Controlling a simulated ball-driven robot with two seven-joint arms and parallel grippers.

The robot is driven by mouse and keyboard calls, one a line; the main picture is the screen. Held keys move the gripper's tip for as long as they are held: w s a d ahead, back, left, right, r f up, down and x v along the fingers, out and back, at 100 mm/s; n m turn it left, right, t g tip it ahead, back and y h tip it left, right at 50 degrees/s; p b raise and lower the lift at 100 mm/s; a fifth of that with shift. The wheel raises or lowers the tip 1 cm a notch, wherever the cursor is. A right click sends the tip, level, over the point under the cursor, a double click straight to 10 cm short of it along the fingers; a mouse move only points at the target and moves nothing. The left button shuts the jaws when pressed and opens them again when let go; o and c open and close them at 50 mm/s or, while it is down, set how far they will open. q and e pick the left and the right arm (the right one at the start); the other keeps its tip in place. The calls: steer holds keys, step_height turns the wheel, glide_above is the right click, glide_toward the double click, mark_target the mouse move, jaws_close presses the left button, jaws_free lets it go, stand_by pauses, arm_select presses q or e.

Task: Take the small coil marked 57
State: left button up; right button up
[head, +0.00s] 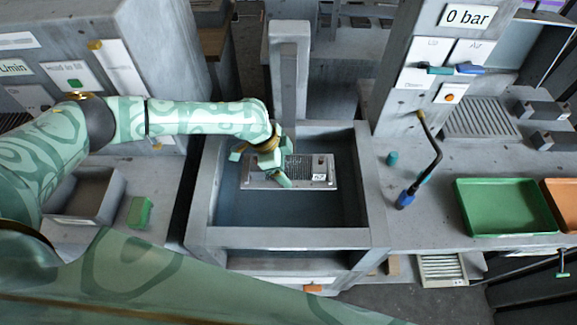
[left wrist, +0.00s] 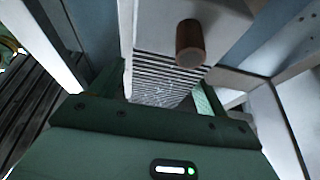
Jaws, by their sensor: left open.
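A flat grey finned coil (head: 300,168) lies in the grey open-topped housing, with a small white label near its right end. The label is too small to read surely as 57. In the left wrist view the coil's ribbed face (left wrist: 160,82) shows between my fingers, with a brown round stub (left wrist: 190,45) on it. My left gripper (head: 262,168) is open over the coil's left part, hiding some of it. I cannot tell whether the fingers touch it. My right gripper is not in view.
A green tray (head: 505,205), a bent black lever with a blue end (head: 405,199) and a teal knob (head: 392,158) are on the right bench. A grey bin (head: 88,195) and a green block (head: 140,212) stand left.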

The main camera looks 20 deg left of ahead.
mark_target(289, 162)
arm_select(q)
steer(key=c, duration=1.4)
steer(key=shift+r, duration=0.1)
steer(key=shift+r, duration=0.1)
steer(key=shift+r, duration=0.25)
step_height(289, 162, up, 3)
steer(key=shift+w+f+p, duration=0.1)
steer(key=shift+f+p, duration=0.05)
steer(key=shift+p, duration=0.2)
steer(key=s+a+r, duration=0.1)
steer(key=r, duration=0.1)
steer(key=s+a+r+p, duration=0.1)
steer(key=r, duration=0.1)
steer(key=s+a+r+p, duration=0.1)
steer(key=r, duration=0.1)
steer(key=shift+s+a+r, duration=0.1)
steer(key=shift+s+a, duration=0.25)
steer(key=shift+s, duration=0.05)
steer(key=s+a+r, duration=0.1)
steer(key=s+a, duration=0.1)
steer(key=s+a+r, duration=0.1)
steer(key=s+a, duration=0.1)
steer(key=s+a+r, duration=0.1)
steer(key=s+a, duration=0.1)
steer(key=shift+s+r, duration=0.2)
steer(key=shift+s, duration=0.05)
